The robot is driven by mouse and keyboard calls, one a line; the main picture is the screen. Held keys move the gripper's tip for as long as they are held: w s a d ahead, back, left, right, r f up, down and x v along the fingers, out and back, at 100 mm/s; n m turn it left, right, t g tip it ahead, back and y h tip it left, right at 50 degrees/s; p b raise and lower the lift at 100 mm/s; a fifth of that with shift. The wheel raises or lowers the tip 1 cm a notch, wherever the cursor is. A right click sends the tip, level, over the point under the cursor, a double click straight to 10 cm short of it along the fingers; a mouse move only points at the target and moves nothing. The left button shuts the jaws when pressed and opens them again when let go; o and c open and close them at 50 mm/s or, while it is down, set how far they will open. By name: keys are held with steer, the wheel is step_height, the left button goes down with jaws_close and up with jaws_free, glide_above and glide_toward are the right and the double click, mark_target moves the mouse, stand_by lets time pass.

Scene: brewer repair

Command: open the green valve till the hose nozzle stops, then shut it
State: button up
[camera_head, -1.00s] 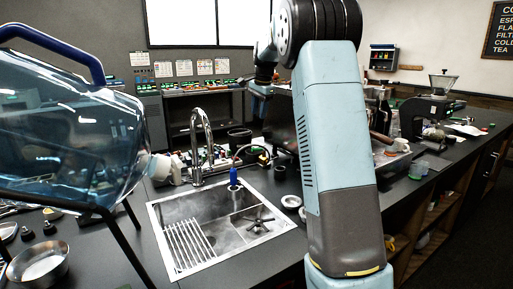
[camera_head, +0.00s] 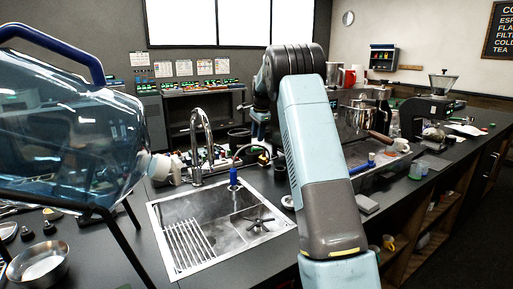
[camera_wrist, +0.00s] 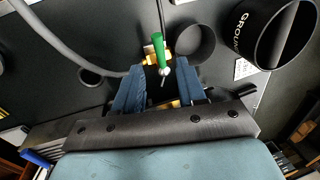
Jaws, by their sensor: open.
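The green valve handle (camera_wrist: 158,46) shows in the wrist view, with brass fittings (camera_wrist: 150,56) beside it and a small silver end at its base. My gripper (camera_wrist: 159,72) is open, with its two blue fingers on either side of the valve's base; I cannot tell whether they touch it. In the head view my gripper (camera_head: 261,132) hangs behind the sink, partly hidden by clutter. A blue upright piece (camera_head: 233,177), perhaps the hose nozzle, stands at the sink's back edge. A grey hose (camera_wrist: 62,44) curves in from the upper left of the wrist view.
A dark cup with lettering (camera_wrist: 285,38) and a dark ring (camera_wrist: 194,42) lie close right of the fingers. The tap (camera_head: 196,150) rises behind the sink (camera_head: 165,249). A large blue water bottle (camera_head: 70,130) fills the left, and the espresso machine is behind my arm.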

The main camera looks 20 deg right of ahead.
mark_target(258, 149)
steer(key=f, duration=0.3)
steer(key=w+f, duration=0.1)
steer(key=f, duration=0.2)
steer(key=shift+w+f, duration=0.15)
steer(key=shift+f, duration=0.2)
steer(key=shift+a, duration=0.1)
jaws_close()
